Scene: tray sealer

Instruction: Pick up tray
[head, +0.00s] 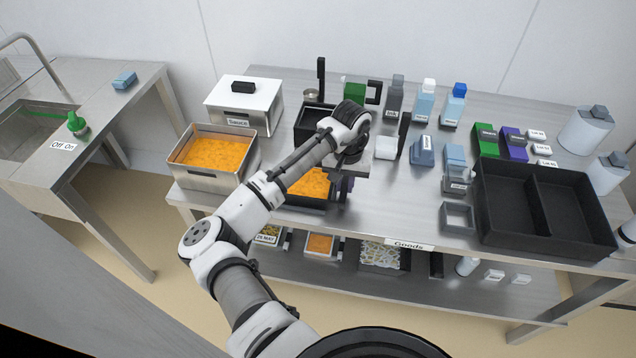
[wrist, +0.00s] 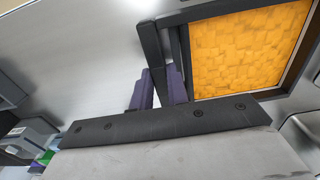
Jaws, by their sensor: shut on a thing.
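A black tray (head: 303,205) filled with orange food sits near the front edge of the steel table, partly hidden behind my arm. In the wrist view the black tray (wrist: 184,50) shows its side wall and orange contents at the upper right. My gripper (head: 341,188) is at the tray's right side, pointing down.
A steel pan of orange food (head: 192,180) stands close to the left, with a lidded Sauce container (head: 243,103) behind it. Another black container (head: 309,128) is behind my arm. Bottles and boxes stand at the back right. A large divided black bin (head: 486,218) is at the right.

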